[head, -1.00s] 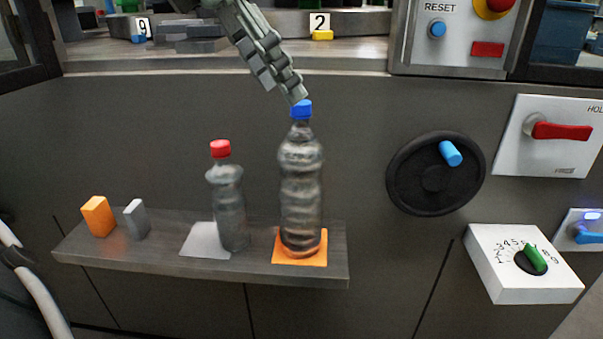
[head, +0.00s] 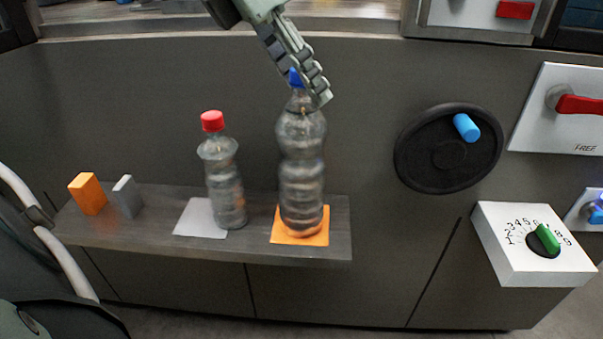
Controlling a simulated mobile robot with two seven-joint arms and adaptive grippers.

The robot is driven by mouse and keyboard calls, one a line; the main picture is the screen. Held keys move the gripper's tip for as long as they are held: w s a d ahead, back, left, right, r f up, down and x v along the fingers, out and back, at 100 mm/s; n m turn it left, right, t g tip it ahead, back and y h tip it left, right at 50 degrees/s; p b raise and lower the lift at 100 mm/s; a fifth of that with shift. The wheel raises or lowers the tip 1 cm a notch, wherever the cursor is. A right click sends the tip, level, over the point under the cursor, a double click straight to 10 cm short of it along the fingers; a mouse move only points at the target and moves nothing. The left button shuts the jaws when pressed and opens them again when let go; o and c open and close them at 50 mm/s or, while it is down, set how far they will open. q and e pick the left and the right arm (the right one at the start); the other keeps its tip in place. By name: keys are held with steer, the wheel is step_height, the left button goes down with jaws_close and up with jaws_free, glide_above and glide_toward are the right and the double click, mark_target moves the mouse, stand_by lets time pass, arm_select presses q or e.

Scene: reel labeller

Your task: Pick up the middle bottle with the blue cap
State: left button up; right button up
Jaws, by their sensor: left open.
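The clear bottle with the blue cap (head: 301,172) stands upright on an orange square (head: 318,238) on the shelf. Its blue cap (head: 294,78) is partly hidden behind my left gripper. My left gripper (head: 319,101) reaches down from the top, with its fingers in front of the bottle's neck and cap in the head view. It is open; I cannot tell whether it touches the bottle. A smaller clear bottle with a red cap (head: 224,178) stands to the left. My right gripper is not in view.
The narrow shelf (head: 150,226) also holds an orange block (head: 88,194), a grey block (head: 128,197) and a light grey square (head: 196,219). To the right are a black handwheel (head: 448,160), a white dial box (head: 520,263) and a red lever (head: 580,104).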

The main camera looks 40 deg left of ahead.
arm_select(q)
steer(key=shift+c, duration=0.6)
jaws_close()
steer(key=shift+w+r, duration=0.1)
steer(key=shift+r, duration=0.1)
